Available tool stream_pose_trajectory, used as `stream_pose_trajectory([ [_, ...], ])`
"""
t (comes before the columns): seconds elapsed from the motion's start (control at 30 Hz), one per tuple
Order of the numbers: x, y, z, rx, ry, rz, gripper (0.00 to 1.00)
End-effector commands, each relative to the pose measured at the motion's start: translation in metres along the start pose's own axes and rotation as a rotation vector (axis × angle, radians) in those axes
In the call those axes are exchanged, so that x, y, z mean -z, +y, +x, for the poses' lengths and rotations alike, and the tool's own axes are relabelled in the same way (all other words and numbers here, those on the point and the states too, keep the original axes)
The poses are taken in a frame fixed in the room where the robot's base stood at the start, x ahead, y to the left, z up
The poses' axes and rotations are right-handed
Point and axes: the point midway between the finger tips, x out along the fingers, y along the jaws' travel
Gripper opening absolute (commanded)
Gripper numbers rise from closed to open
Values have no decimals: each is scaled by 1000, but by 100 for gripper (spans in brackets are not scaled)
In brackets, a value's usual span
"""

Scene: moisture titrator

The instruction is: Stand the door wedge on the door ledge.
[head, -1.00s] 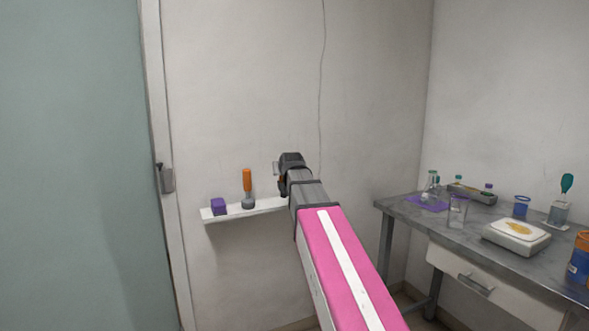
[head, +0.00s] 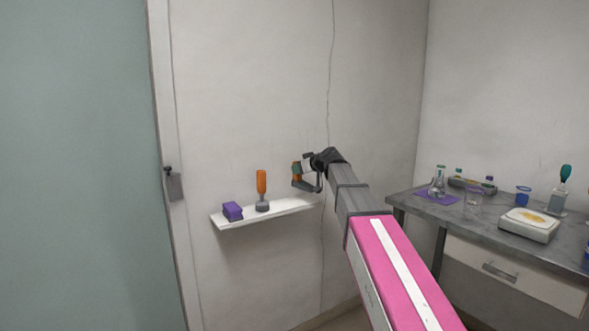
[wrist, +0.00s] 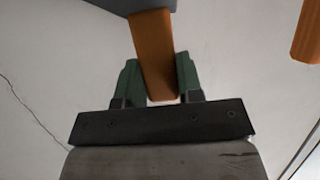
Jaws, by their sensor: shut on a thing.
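My gripper (head: 299,174) is shut on an orange piece (head: 296,166), which I take to be the door wedge; a grey part sits at its far end in the wrist view. There the orange piece (wrist: 153,50) lies between the green fingertips (wrist: 157,66), slightly tilted. The white door ledge (head: 290,208) is a narrow wall shelf right of the door. My gripper is near its right end and looks above it; I see no contact. A purple block (head: 232,211) and an upright orange-handled thing with a grey base (head: 262,190) stand on the ledge.
The orange handle also shows at the wrist view's upper right (wrist: 308,30). The door (head: 75,160) with its handle (head: 173,185) is at left. A grey bench (head: 450,218) with glassware and a white balance (head: 530,224) stands at right. The ledge's right part looks bare.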

Motion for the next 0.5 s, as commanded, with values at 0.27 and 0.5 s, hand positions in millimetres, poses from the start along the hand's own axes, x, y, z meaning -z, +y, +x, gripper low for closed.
stream_pose_trajectory([
  [0.27,12,-17,15,93,1,-39,0],
  [0.5,11,-17,14,91,0,-38,0],
])
